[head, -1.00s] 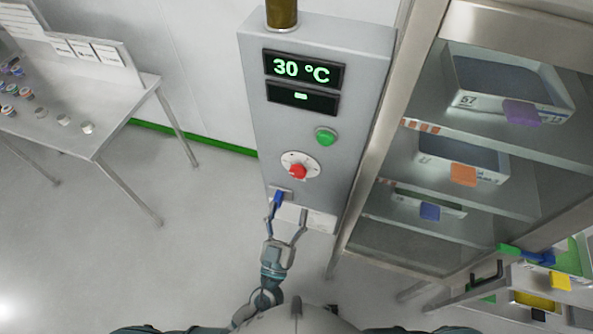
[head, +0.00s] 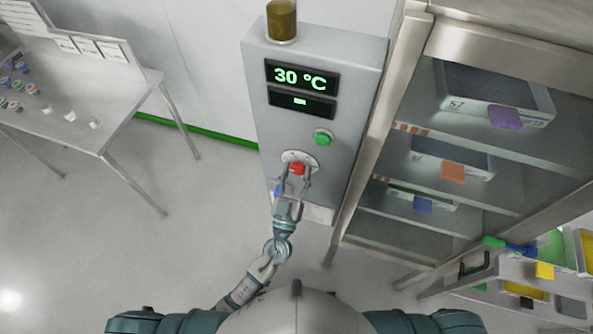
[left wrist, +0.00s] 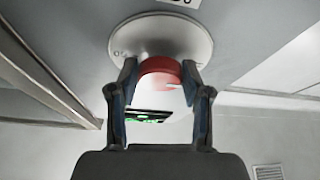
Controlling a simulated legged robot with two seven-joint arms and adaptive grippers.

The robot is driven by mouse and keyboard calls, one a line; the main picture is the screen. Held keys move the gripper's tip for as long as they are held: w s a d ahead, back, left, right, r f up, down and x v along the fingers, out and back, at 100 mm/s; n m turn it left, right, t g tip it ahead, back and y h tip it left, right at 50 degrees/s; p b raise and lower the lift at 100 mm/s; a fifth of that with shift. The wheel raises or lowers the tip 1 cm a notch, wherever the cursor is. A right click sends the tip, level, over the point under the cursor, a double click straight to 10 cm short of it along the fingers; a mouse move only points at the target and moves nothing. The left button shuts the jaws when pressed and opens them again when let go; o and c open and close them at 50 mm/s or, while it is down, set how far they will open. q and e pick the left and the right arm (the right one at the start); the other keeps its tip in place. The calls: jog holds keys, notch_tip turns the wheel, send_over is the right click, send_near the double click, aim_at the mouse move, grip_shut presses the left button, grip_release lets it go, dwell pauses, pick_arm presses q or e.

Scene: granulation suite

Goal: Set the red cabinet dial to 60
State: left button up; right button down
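The red dial (head: 297,168) sits on a round pale plate (head: 309,157) on the front of the grey cabinet (head: 264,134). In the left wrist view the red dial (left wrist: 162,68) is at the upper middle, under its plate (left wrist: 160,35). My left gripper (head: 296,172) is at the dial, with one finger on each side. In the left wrist view the left gripper (left wrist: 160,80) is open around the dial, its fingertips very close to the dial's sides. Contact is hard to tell. The dial's pointer and scale are not readable. My right gripper is not in view.
The upper display (head: 300,77) reads 30 °C; the lower display (head: 301,102) shows a small green mark. A green button (head: 323,138) is just above the dial. A shelf unit (head: 392,120) with bins stands close on the right. A table (head: 120,115) stands at the left.

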pick_arm(q)
jog(key=c, duration=0.5)
